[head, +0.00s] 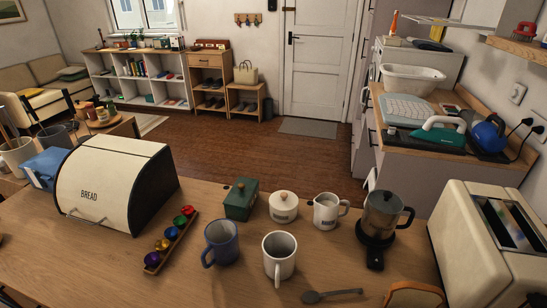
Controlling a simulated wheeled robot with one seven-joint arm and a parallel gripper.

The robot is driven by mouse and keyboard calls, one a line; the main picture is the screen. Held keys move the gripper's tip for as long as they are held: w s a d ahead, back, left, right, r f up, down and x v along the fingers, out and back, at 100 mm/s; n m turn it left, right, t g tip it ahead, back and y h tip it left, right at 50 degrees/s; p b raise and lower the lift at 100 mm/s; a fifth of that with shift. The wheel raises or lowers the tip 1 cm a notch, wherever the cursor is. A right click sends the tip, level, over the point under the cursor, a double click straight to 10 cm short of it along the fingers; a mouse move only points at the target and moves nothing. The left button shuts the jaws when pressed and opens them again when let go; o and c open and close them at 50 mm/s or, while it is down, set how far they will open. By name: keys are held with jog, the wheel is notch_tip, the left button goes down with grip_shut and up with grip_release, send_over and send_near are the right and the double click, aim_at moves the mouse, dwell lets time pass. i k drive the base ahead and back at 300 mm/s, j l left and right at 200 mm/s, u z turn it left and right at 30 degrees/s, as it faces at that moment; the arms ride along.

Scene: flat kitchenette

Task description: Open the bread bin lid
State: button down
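The bread bin (118,185) stands on the wooden counter at the left in the head view. It is a cream roll-top box with black end panels and the word BREAD on its front. Its curved lid (92,188) is down and the bin looks closed. A thin metal handle (86,217) sits low on the front of the lid. The inside of the bin is hidden. My gripper is not in view.
A rack of coloured capsules (171,240) stands close to the bin's right side. A blue mug (221,243), white mug (279,257), green box (241,199), moka pot (383,214) and toaster (490,240) stand farther right. A blue box (47,168) is at the bin's left.

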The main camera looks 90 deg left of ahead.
aim_at(93, 185)
jog(key=u, duration=3.3)
jog(key=k+l, duration=0.8)
jog(key=l, duration=0.15)
jog(key=i, duration=0.5)
